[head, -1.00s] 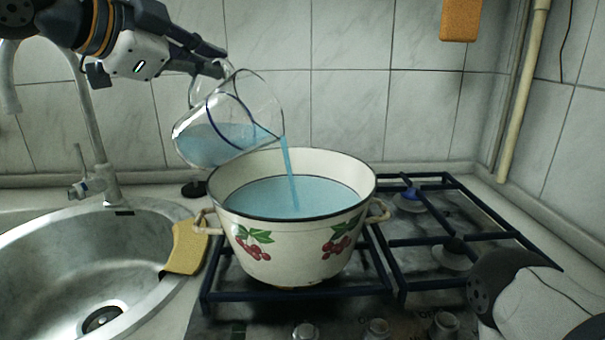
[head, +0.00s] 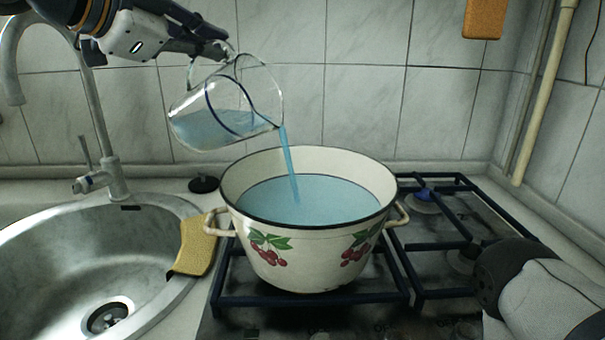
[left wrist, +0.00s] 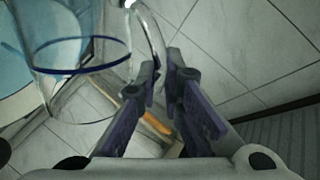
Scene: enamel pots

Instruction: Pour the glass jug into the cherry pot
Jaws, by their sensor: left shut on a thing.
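The glass jug (head: 226,104) is tilted down to the right above the left part of the pot, and a blue stream runs from its spout into the pot. Some blue liquid is still in the jug. The cherry pot (head: 308,262) is cream with a dark rim and cherry pictures, upright on the hob, with blue liquid (head: 315,200) inside. My left gripper (head: 222,50) is shut on the jug's handle. In the left wrist view, its fingers (left wrist: 168,78) close on the handle beside the clear jug (left wrist: 85,55).
The gas hob (head: 435,235) has dark grates under and right of the pot. A steel sink (head: 60,255) with a tap (head: 103,140) lies left. A yellow sponge (head: 195,245) hangs at its edge. An orange board (head: 484,18) hangs on the tiled wall.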

